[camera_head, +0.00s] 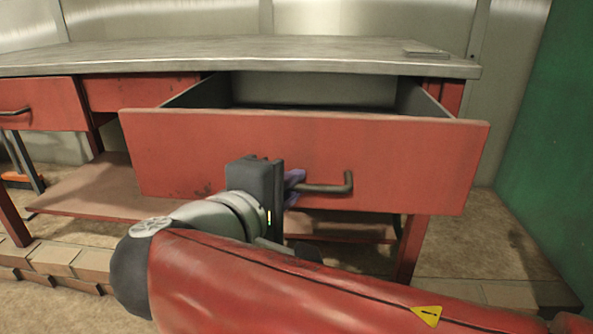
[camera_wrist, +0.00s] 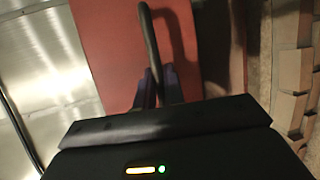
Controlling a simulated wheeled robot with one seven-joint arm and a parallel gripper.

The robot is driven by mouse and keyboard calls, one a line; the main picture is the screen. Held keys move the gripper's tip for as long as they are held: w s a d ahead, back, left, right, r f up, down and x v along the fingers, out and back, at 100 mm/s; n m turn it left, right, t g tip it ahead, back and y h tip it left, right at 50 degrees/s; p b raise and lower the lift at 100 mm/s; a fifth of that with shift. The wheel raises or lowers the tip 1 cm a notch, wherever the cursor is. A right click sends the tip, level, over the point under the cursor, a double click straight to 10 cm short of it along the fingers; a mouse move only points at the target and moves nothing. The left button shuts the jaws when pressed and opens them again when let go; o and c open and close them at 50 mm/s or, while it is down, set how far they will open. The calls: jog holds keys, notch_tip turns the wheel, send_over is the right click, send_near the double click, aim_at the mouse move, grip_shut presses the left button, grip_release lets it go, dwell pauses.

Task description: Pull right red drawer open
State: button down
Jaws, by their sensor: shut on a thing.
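The right red drawer (camera_head: 400,160) is pulled out from under the workbench, and its dark, empty-looking inside shows behind the front panel. Its dark bar handle (camera_head: 335,187) sits on the middle of the front. My gripper (camera_head: 293,187) is shut on the left part of this handle; the head view shows only a bit of its purple fingers. In the wrist view the handle (camera_wrist: 150,40) runs down between the two fingers of my gripper (camera_wrist: 158,88), against the red drawer front (camera_wrist: 105,50).
The metal workbench top (camera_head: 240,52) lies above the drawer, with a small flat plate (camera_head: 426,53) at its right. A left red drawer (camera_head: 45,103) with its own handle is beside it. A lower red shelf (camera_head: 100,192) is beneath. A green wall (camera_head: 550,130) stands at the right.

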jog(key=shift+s+a, duration=0.1)
jog(key=shift+s, duration=2.4)
jog(key=c, duration=1.5)
grip_release()
jog(key=v, duration=0.7)
jog(key=shift+s+a, duration=0.2)
jog(key=shift+s, duration=0.1)
